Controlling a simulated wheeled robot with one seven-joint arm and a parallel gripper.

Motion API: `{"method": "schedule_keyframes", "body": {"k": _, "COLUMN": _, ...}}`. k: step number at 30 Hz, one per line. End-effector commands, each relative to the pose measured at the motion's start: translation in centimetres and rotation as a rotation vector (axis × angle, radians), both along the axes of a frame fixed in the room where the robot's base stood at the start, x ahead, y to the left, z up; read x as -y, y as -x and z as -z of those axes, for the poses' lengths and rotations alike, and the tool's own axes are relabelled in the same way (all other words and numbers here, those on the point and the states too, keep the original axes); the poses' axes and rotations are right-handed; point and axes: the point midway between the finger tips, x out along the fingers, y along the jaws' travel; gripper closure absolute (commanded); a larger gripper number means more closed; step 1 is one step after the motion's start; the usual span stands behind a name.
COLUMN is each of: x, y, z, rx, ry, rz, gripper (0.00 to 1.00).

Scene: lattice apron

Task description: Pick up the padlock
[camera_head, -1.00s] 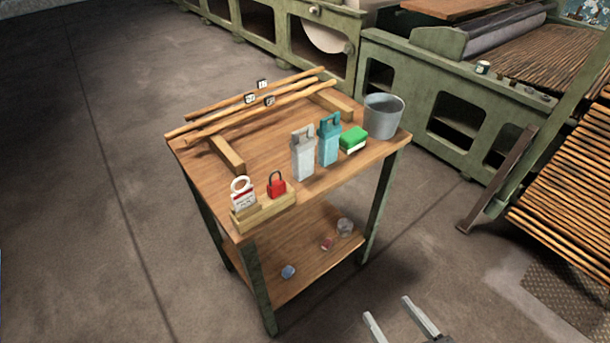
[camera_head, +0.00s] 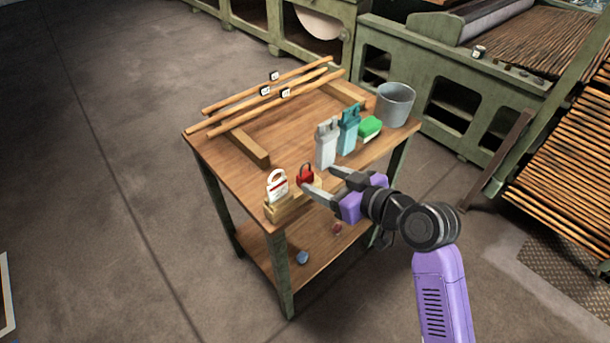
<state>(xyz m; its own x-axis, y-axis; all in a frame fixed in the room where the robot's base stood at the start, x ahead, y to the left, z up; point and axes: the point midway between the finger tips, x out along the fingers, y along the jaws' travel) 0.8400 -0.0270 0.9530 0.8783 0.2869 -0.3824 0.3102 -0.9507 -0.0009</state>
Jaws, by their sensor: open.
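A red padlock (camera_head: 305,176) with a dark shackle stands upright in a small wooden holder (camera_head: 279,211) at the near left corner of the wooden table. A white tag with red and dark markings (camera_head: 277,186) stands beside it in the same holder. My gripper (camera_head: 318,180) is open, its two grey fingers pointing left toward the padlock. The near finger overlaps the padlock's lower right and part of the holder in the picture. I cannot tell whether the fingers touch the padlock.
On the table (camera_head: 221,154), a white bottle (camera_head: 327,145), a teal bottle (camera_head: 348,133), a green-and-white sponge (camera_head: 369,128) and a grey bucket (camera_head: 396,104) stand along the right side. Wooden rods (camera_head: 262,99) with small tags lie on supports behind. A lower shelf (camera_head: 318,247) holds small items.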

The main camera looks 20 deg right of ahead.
Motion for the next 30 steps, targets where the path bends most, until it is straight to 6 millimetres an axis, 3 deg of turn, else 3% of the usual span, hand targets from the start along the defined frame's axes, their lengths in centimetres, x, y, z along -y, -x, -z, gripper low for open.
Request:
{"method": "schedule_keyframes", "body": {"k": 15, "x": -2.3, "y": -5.1, "z": 2.4, "rx": -0.001, "ry": 0.002, "rz": 0.001, "gripper": 0.36}}
{"method": "schedule_keyframes", "body": {"k": 23, "x": -2.3, "y": -5.3, "z": 2.6, "rx": 0.001, "ry": 0.002, "rz": 0.001, "gripper": 0.36}}
{"method": "schedule_keyframes", "body": {"k": 30, "x": -2.3, "y": -5.3, "z": 2.6, "rx": 0.001, "ry": 0.002, "rz": 0.001, "gripper": 0.80}}
